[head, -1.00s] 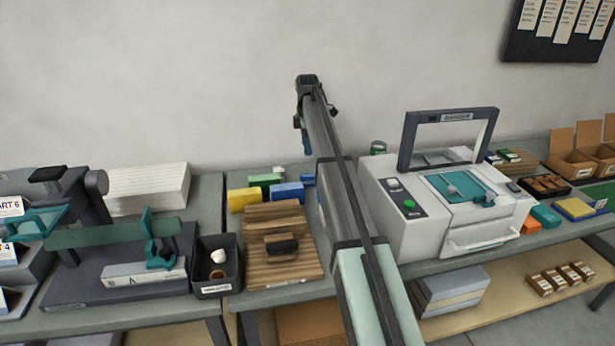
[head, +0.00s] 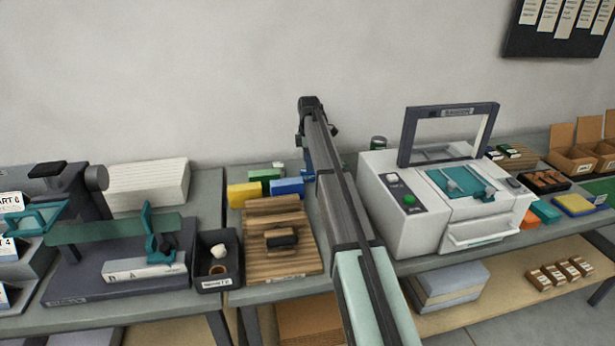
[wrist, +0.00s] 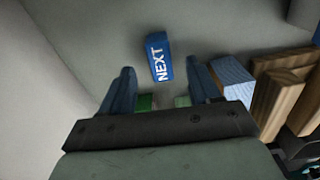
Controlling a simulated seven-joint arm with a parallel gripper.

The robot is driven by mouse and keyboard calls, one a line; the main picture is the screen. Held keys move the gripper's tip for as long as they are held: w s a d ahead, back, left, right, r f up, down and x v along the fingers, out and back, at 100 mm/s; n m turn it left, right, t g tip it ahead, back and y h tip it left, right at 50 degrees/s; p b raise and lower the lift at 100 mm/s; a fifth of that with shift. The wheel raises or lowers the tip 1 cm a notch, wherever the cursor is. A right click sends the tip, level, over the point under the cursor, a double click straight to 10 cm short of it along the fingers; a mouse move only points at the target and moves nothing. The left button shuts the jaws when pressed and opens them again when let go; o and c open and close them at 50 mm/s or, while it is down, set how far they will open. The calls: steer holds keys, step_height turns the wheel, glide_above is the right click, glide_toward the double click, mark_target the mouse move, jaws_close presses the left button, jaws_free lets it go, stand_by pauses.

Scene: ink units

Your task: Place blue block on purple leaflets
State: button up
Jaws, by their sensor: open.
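In the wrist view a blue block (wrist: 158,60) with white "NEXT" lettering lies on the grey table, ahead of and between my finger tips. My gripper (wrist: 162,82) is open and empty, its dark blue fingers apart. A second blue block (wrist: 234,80) is to the right of the right finger. In the head view my gripper (head: 307,158) hangs down at the back of the table, beside a blue block (head: 287,187); the lettered block is largely hidden there. I cannot make out any purple leaflets in either view.
Green (head: 265,175) and yellow (head: 244,195) blocks stand by the blue one. A ribbed wooden board (head: 262,258) lies in front. A white machine (head: 408,225) with a raised lid stands to the right. A black bin (head: 219,279) is to the left.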

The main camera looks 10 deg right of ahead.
steer(key=shift+a+f, duration=0.15)
steer(key=shift+f, duration=1.3)
steer(key=shift+a+f, duration=0.1)
steer(key=shift+f, duration=1.3)
steer(key=c, duration=1.1)
step_height(320, 180, up, 8)
steer(key=shift+w+r, duration=0.1)
steer(key=shift+r, duration=0.15)
steer(key=shift+c, duration=0.2)
steer(key=s+a+r+m, duration=0.2)
steer(key=s+a+m, duration=0.15)
steer(key=s, duration=0.55)
steer(key=s+a+r+m, duration=0.15)
steer(key=s+m, duration=0.25)
steer(key=s, duration=0.5)
steer(key=s+f+m, duration=0.2)
steer(key=s+m, duration=0.2)
steer(key=s, duration=0.3)
steer(key=s+f+m, duration=0.2)
steer(key=s+m, duration=0.3)
steer(key=s, duration=0.3)
steer(key=shift+f, duration=0.35)
